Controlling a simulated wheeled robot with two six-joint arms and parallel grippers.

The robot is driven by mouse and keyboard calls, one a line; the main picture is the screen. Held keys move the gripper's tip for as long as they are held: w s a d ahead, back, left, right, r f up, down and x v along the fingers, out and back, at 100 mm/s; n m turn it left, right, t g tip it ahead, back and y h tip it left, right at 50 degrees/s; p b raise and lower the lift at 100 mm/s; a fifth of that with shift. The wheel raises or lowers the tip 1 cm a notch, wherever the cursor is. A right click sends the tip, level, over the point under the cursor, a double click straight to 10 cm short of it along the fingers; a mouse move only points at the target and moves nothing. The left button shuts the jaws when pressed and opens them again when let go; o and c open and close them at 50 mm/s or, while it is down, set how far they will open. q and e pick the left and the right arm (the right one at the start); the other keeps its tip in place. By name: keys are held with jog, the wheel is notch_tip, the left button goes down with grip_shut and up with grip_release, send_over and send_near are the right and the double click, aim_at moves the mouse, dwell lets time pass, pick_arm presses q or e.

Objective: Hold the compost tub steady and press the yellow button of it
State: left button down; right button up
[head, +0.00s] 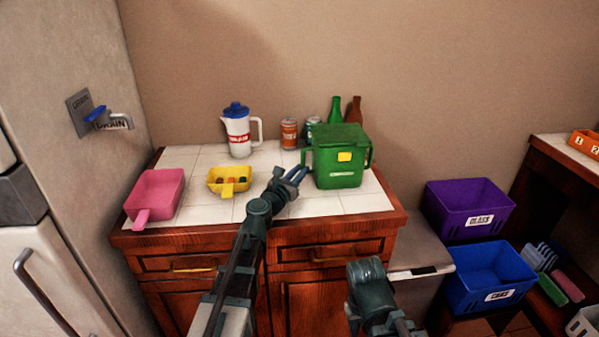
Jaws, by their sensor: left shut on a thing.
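The compost tub (340,175) is a green lidded box with side handles, standing upright on the white tiled counter. Its yellow button (344,157) is on the front face, near the top. My left gripper (298,174) is at the tub's left side, shut on the tub's left handle, which its fingers partly hide. My right arm (368,282) is low in front of the counter, to the right; its fingertips cannot be made out.
A pink scoop (158,192), a yellow scoop (229,180) and a white jug (238,133) stand left on the counter (330,204). Cans (289,133) and bottles (335,110) stand behind the tub. Purple (468,207) and blue (489,274) bins are at the right.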

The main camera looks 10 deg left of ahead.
grip_shut()
dwell(1.4)
